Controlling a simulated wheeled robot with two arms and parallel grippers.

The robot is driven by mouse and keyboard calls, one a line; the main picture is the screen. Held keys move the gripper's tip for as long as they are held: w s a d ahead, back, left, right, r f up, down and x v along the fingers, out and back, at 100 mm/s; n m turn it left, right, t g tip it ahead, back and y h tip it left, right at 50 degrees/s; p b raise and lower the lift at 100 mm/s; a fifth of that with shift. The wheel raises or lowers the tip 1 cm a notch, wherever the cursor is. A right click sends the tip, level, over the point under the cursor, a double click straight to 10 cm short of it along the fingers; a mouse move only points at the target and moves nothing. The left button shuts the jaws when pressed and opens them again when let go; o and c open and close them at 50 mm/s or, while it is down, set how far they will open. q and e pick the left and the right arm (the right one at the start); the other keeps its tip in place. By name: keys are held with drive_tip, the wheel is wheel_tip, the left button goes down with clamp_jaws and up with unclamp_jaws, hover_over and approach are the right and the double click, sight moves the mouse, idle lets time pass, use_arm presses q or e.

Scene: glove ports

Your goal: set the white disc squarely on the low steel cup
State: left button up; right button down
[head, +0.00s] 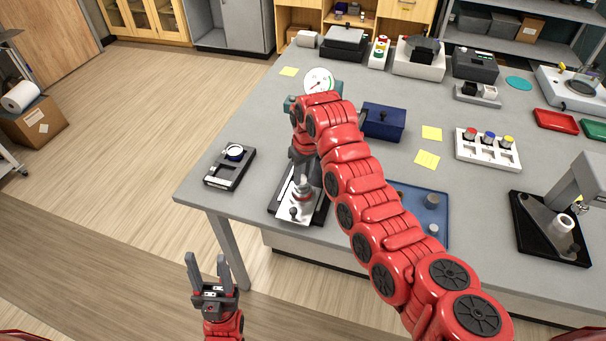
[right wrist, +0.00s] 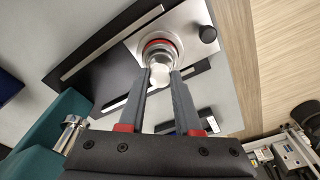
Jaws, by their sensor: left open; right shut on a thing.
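My right gripper (head: 303,175) points down over the steel plate of a black-based fixture (head: 273,207) near the table's left front. In the right wrist view its fingertips (right wrist: 161,80) are shut on a small pale round piece, which looks like the white disc (right wrist: 160,74). Just beyond it is a low round steel cup (right wrist: 160,46) with a red ring, on the steel plate (right wrist: 187,42). The disc overlaps the cup in this view; I cannot tell whether they touch. My left gripper (head: 207,268) is open and empty, off the table's front edge.
A black tray (head: 219,180) with a white-topped round piece lies left of the fixture. A dial gauge (head: 318,82), a blue box (head: 384,122) and a blue tray (head: 440,207) stand nearby. A dark knob (right wrist: 208,33) rises from the steel plate.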

drive_tip(key=shift+f+b, duration=0.6)
drive_tip(key=shift+f, duration=0.4)
drive_tip(key=c, duration=0.5)
unclamp_jaws()
